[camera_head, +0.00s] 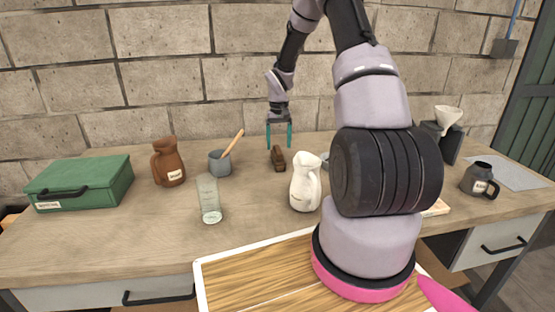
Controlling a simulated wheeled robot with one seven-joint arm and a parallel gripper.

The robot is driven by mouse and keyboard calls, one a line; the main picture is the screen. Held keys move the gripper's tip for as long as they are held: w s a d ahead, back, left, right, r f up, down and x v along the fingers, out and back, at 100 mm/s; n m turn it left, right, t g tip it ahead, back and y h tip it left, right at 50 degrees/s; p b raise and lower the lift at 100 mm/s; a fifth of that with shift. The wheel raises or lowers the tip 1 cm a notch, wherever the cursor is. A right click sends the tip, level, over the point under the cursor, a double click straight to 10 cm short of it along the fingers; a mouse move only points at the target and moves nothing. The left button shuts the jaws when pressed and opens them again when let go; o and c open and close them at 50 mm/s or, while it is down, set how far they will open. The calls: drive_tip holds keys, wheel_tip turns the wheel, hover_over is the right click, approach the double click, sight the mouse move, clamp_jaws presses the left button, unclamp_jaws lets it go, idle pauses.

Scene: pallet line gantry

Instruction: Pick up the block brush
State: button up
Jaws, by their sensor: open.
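A small brown block brush (278,160) lies on the wooden table, left of the white pitcher and toward the back. My gripper (279,143) points down above and slightly behind it in the picture. Its two teal fingers are apart with nothing visible between them. The fingertips appear just above the brush; whether they touch it I cannot tell.
A white pitcher (305,182) stands close to the right of the brush. A grey pot (220,163) with a wooden handle, a brown jug (168,162), a clear glass (209,200) and a green box (82,183) stand left. A dark mug (480,181) stands right.

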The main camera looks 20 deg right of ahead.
sight(278, 149)
wheel_tip(278, 149, down, 5)
drive_tip(key=shift+w+a, duration=0.15)
clamp_jaws()
drive_tip(key=shift+r, duration=0.1)
wheel_tip(278, 149, up, 10)
drive_tip(key=shift+f, duration=0.1)
idle(0.5)
drive_tip(key=c, duration=0.9)
unclamp_jaws()
clamp_jaws()
